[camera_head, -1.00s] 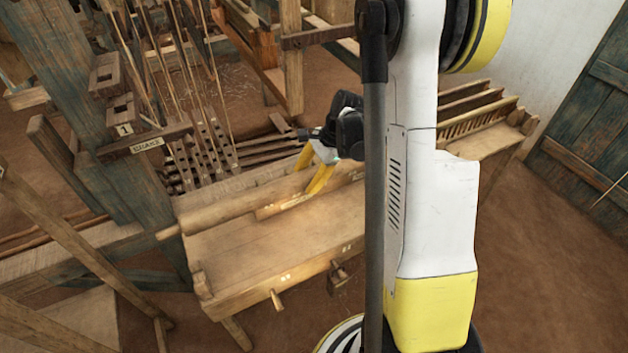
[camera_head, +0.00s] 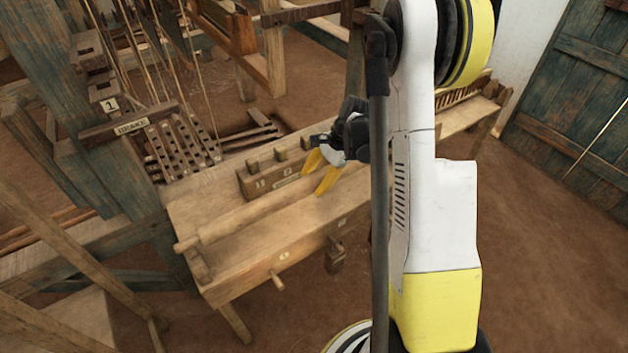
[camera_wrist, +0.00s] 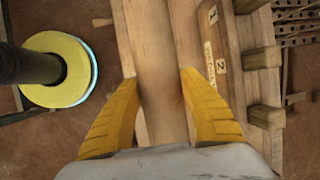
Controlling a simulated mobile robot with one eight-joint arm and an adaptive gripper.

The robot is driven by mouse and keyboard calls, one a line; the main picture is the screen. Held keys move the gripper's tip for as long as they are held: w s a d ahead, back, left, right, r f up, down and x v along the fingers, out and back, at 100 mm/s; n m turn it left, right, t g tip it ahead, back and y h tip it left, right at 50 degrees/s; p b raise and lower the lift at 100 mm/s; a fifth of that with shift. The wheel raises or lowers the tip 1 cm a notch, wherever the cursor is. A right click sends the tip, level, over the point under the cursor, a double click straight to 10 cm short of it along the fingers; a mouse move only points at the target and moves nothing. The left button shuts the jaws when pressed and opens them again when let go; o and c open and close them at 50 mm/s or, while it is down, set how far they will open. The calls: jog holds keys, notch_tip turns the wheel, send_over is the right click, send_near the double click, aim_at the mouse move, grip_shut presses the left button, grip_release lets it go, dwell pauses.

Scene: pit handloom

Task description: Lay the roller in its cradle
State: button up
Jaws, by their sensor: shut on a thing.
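The roller (camera_head: 245,217) is a long, pale wooden cylinder lying lengthwise over the bench top (camera_head: 290,235). Its thin left end pin is near the bench's raised left end piece (camera_head: 198,266). My gripper (camera_head: 311,184) is shut on the roller from above, with yellow fingers on both sides. In the wrist view the roller (camera_wrist: 157,60) runs between the fingertips (camera_wrist: 158,78). The roller's far right part is hidden behind my arm. I cannot make out the cradle clearly, or whether the roller touches the bench.
A wooden block (camera_head: 262,184) marked 1 and 2, with short upright pegs, stands along the bench's back side. A loom post (camera_head: 70,110) with a BRAKE label (camera_head: 131,127) rises at left. A peg (camera_head: 277,281) sticks out of the bench front.

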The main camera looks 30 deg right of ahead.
jog(key=shift+f+b, duration=2.6)
jog(key=shift+f, duration=0.9)
jog(key=o, duration=1.4)
jog(key=shift+o, duration=0.2)
jog(key=shift+s, duration=0.1)
jog(key=v, duration=1.2)
